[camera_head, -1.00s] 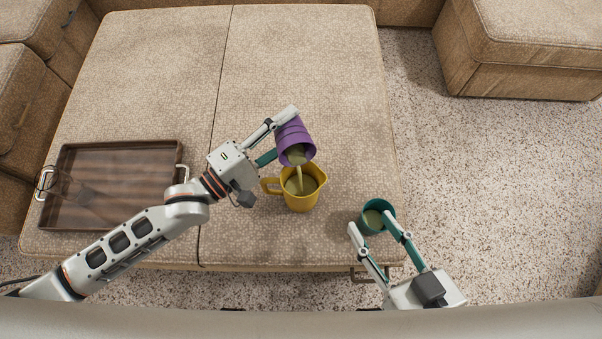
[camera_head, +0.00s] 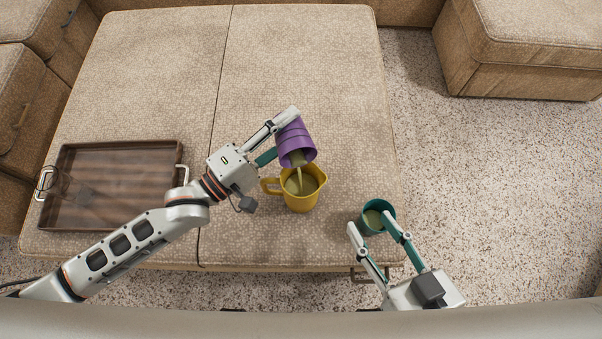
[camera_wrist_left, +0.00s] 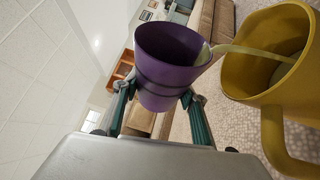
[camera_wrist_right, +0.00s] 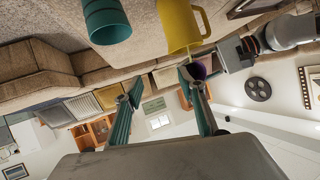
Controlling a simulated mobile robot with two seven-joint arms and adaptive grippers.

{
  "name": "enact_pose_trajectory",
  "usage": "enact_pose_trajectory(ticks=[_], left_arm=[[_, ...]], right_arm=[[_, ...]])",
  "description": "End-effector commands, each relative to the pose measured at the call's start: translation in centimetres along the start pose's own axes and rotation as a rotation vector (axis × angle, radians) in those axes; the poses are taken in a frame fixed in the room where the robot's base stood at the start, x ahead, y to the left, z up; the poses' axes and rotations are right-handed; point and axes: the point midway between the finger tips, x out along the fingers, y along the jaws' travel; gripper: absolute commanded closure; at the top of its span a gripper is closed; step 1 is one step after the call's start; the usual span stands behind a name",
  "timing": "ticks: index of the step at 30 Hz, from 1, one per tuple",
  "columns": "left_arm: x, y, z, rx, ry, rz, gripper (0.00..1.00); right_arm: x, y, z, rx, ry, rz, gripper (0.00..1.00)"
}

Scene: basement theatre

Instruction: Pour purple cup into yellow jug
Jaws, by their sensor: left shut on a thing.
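My left gripper (camera_head: 277,137) is shut on the purple cup (camera_head: 292,138) and holds it tipped above the yellow jug (camera_head: 304,198). A pale greenish stream runs from the purple cup's rim into the jug. The stream also shows in the left wrist view, between the purple cup (camera_wrist_left: 168,66) and the yellow jug (camera_wrist_left: 262,58). The jug stands upright on the ottoman, with greenish liquid inside and its handle to the left. My right gripper (camera_head: 370,228) is open and empty near a teal cup. In the right wrist view, its fingers (camera_wrist_right: 165,95) are spread apart with nothing between them.
The teal cup (camera_head: 379,218) holds greenish liquid and stands near the ottoman's right front edge. A dark wooden tray (camera_head: 125,150) with a clear glass item lies on the left of the ottoman (camera_head: 310,60). The ottoman's back half is clear.

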Motion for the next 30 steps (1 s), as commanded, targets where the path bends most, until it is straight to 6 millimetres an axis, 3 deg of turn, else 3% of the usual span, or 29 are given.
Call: enact_pose_trajectory(ticks=[15, 19, 22, 23, 25, 30], left_arm=[[-0.1, 0.7, 0.4, 0.083, -0.012, 0.035, 0.81], [0.1, -0.6, -0.5, -0.102, 0.015, -0.041, 0.81], [0.6, -2.0, -2.1, -0.245, 0.036, -0.104, 0.81], [0.7, -1.6, -2.1, -0.266, 0.037, -0.112, 0.81], [0.7, -1.8, -2.1, -0.298, 0.042, -0.121, 0.81], [0.5, -2.4, -2.1, -0.322, 0.046, -0.133, 0.81]], right_arm=[[0.0, -0.1, 0.0, 0.008, 0.002, -0.003, 0.6], [0.0, -0.1, -0.3, -0.003, 0.006, -0.001, 0.6], [0.0, -0.1, 0.4, 0.007, -0.007, -0.003, 0.6], [-0.1, 0.1, -1.1, -0.016, 0.017, 0.0, 0.6], [-0.2, 1.1, -0.8, -0.072, -0.002, 0.017, 0.6], [-0.2, 1.0, -0.7, -0.072, -0.003, 0.016, 0.6]])
